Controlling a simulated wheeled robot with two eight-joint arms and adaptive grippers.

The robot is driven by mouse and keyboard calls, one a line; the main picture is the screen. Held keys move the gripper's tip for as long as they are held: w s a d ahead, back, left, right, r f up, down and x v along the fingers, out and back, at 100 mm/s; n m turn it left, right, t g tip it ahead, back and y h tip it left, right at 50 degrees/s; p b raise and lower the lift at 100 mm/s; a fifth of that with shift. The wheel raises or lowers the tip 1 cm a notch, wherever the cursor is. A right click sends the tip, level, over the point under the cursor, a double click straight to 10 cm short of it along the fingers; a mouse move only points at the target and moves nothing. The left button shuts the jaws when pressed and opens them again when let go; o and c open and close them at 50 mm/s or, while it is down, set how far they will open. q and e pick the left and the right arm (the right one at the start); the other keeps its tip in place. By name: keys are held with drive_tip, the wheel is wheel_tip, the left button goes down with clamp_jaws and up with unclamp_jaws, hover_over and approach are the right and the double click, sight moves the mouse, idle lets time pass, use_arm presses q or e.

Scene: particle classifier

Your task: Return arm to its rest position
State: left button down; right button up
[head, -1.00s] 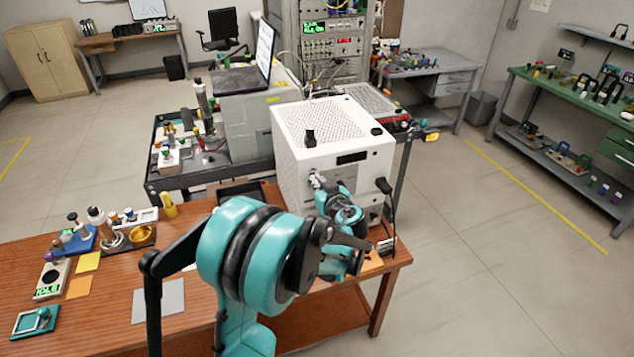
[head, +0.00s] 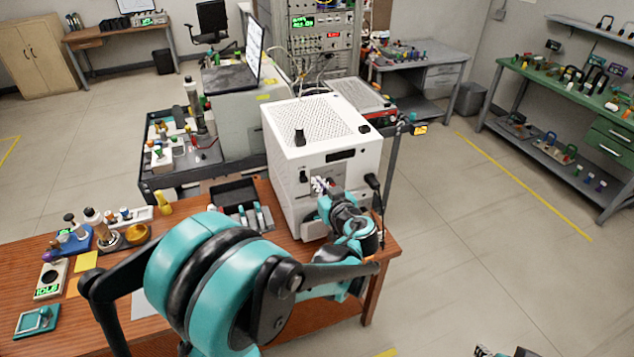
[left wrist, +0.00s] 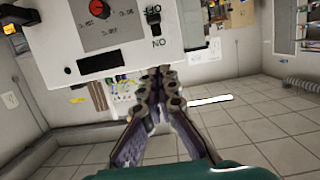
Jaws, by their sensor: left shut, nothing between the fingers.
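My left arm, teal and black, comes in from the lower left and bends toward the white box (head: 318,150) on the wooden table. My left gripper (head: 320,184) is just in front of the box's front face; I cannot tell whether it touches. In the left wrist view my left gripper (left wrist: 160,74) has its fingers together and empty, near the lower edge of the white box's panel (left wrist: 115,30), which carries a red knob (left wrist: 97,8). A dark piece at the bottom right edge, likely my right gripper (head: 500,352), is mostly cut off.
A black tray with several tubes (head: 238,194) sits left of the box. A black handheld piece (head: 374,182) hangs at its right side. The wooden table (head: 30,262) holds small instruments and coloured notes at left. A grey cart (head: 175,183) stands behind. Floor at right is clear.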

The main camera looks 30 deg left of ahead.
idle(0.3)
use_arm(q)
drive_tip(key=s+d+f+m+g+h+b, duration=0.1)
drive_tip(key=s+d+f+m+h+b, duration=0.1)
drive_tip(key=s, duration=0.5)
drive_tip(key=s+d+f+m+g+h+b, duration=0.1)
drive_tip(key=s+d+f+m+h+b, duration=0.1)
drive_tip(key=s+d+f+m+h, duration=0.2)
drive_tip(key=s+d+f+m+h+b, duration=0.2)
drive_tip(key=s+d+f+h, duration=0.3)
drive_tip(key=s+d, duration=0.3)
drive_tip(key=s+m, duration=0.1)
drive_tip(key=s, duration=0.2)
drive_tip(key=shift+s+d+m+g, duration=0.2)
drive_tip(key=shift+m+g, duration=0.2)
